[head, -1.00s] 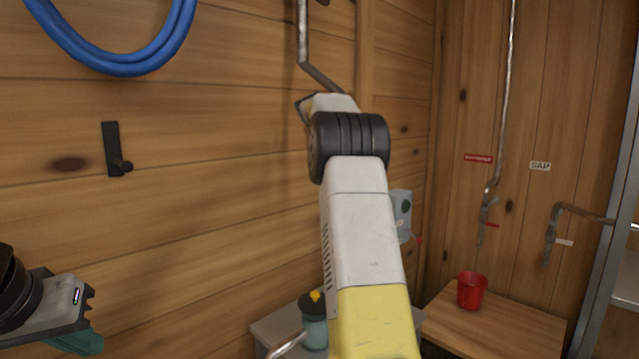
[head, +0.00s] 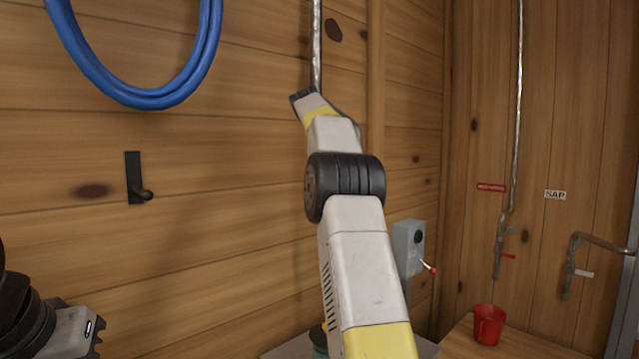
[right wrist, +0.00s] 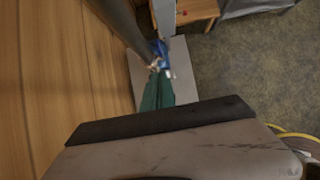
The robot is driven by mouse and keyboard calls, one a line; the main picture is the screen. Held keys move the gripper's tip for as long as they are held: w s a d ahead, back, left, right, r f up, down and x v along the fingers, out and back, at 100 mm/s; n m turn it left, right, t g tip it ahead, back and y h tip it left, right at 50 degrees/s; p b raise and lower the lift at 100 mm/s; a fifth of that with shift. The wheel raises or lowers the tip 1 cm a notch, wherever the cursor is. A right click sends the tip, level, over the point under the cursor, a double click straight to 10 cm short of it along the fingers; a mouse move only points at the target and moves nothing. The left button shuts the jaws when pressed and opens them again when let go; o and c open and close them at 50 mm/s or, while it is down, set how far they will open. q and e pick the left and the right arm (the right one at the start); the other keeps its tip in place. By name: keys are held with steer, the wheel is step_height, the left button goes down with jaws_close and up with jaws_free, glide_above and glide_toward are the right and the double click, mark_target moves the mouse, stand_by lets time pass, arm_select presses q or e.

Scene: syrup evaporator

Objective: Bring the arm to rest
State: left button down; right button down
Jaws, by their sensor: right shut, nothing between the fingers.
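My right arm (head: 362,265) rises through the middle of the head view and bends at a black joint towards the plank wall. Its gripper is hidden there. In the right wrist view my right gripper (right wrist: 158,75) shows as teal fingers, shut and empty, pointing down above a pale grey surface (right wrist: 182,75). My left gripper (head: 78,332) is at the lower left of the head view. Only part of its body shows, and its fingers are out of frame.
A plank wall (head: 230,250) stands close on the left, with a blue hose (head: 150,98) and a black hook (head: 134,178). A grey switch box (head: 408,250) is right of the arm. A red cup (head: 488,325) stands on a wooden table (head: 455,345). Pipes run behind it.

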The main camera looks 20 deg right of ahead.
steer(key=s+a+f+m+t+y, duration=0.1)
steer(key=s+a+f+m+y, duration=0.15)
steer(key=s+a+m, duration=0.5)
steer(key=s+a+f+m+t+y, duration=0.1)
steer(key=s+a+m+t+y, duration=0.25)
steer(key=s, duration=0.75)
steer(key=s+a+f+m+y, duration=0.1)
steer(key=s+a+f+m, duration=0.4)
steer(key=s+f, duration=0.2)
steer(key=s+a+f+m+y, duration=0.1)
steer(key=s+a+f+m, duration=0.4)
steer(key=s, duration=0.5)
step_height(320, 180, down, 2)
steer(key=shift+a+f+m+g, duration=0.1)
steer(key=shift+a+m+g, duration=0.3)
steer(key=shift+a, duration=0.3)
steer(key=shift+s, duration=0.1)
